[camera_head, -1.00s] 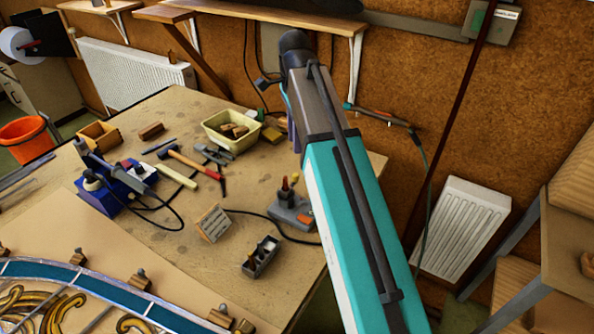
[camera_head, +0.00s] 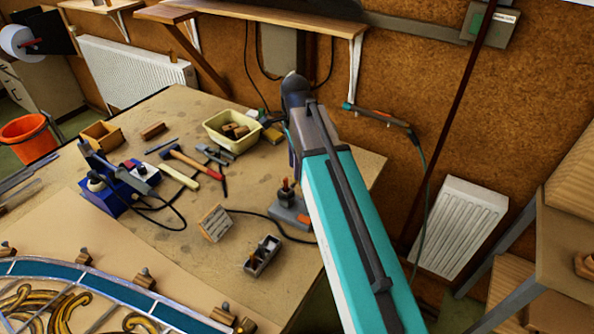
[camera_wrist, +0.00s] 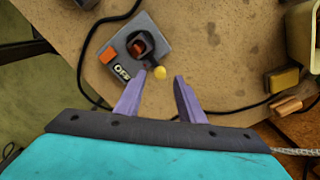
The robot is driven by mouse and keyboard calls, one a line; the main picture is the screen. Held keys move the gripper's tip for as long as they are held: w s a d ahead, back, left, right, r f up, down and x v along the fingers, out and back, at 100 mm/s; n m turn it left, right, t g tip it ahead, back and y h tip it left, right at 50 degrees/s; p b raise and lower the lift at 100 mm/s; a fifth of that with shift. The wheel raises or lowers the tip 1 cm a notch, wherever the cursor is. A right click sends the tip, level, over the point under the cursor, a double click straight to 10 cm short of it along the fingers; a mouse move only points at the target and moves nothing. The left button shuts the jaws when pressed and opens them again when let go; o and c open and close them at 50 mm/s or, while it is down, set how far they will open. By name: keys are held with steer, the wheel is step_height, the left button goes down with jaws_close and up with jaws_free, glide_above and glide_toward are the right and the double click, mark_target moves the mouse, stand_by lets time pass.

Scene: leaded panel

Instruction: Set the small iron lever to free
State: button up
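A grey box (camera_wrist: 140,45) with an orange block and a white label, apparently reading OFF, lies on the bench in the wrist view. In the head view the grey box (camera_head: 291,214) sits at the bench's right edge, with dark and reddish upright parts. Contact cannot be judged. My arm mostly hides the gripper in the head view.
A small grey open box (camera_head: 262,256) and a tilted wooden block (camera_head: 215,222) stand left of the grey box. A dark cable (camera_wrist: 88,70) runs beside it. A cream tray (camera_head: 232,130), hammer (camera_head: 190,160) and blue soldering unit (camera_head: 112,190) lie farther off.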

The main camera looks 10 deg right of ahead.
mark_target(294, 181)
steer(key=shift+f+p, duration=0.45)
steer(key=shift+f, duration=1.25)
steer(key=shift+c, duration=0.2)
jaws_close()
